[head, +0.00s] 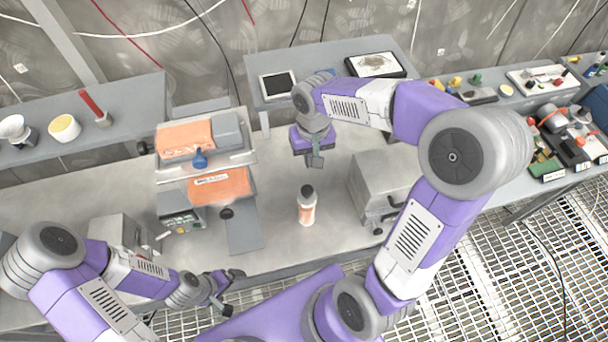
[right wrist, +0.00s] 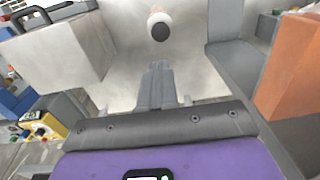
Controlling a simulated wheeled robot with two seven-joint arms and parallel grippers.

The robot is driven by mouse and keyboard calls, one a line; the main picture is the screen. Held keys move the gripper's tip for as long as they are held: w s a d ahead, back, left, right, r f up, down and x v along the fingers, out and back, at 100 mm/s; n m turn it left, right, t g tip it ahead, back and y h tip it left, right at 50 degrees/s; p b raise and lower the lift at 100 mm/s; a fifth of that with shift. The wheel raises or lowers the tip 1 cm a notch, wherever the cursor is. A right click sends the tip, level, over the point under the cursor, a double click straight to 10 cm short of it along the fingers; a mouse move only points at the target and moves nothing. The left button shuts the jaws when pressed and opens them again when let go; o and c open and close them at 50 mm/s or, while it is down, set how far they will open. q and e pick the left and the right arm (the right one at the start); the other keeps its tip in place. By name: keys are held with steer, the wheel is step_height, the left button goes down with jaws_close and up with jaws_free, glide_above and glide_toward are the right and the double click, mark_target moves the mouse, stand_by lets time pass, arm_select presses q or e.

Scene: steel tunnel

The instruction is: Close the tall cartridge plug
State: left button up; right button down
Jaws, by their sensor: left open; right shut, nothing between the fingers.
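A grey stand left of centre in the head view carries two orange blocks, an upper one (head: 185,138) and a lower one (head: 218,187). A blue plug-like piece (head: 200,158) sits at the upper block's front edge. I cannot tell for sure which part is the tall cartridge plug or whether it is closed. A white bottle with a dark cap and an orange label (head: 306,207) stands upright on the bench; it also shows in the right wrist view (right wrist: 158,25). My right gripper (head: 315,161) is shut and empty, behind and above the bottle. My left gripper (head: 234,291) is open and empty at the bench's front edge.
A grey box with a dark handle (head: 378,190) stands right of the bottle. A back shelf holds a tablet (head: 278,85); the right bench holds many small parts. Bare bench surrounds the bottle.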

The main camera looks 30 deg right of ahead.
mark_target(308, 190)
step_height(308, 190, down, 13)
steer(key=shift+a+r+b, duration=0.15)
steer(key=shift+r+b, duration=0.05)
steer(key=shift+b, duration=0.1)
steer(key=shift+s, duration=0.1)
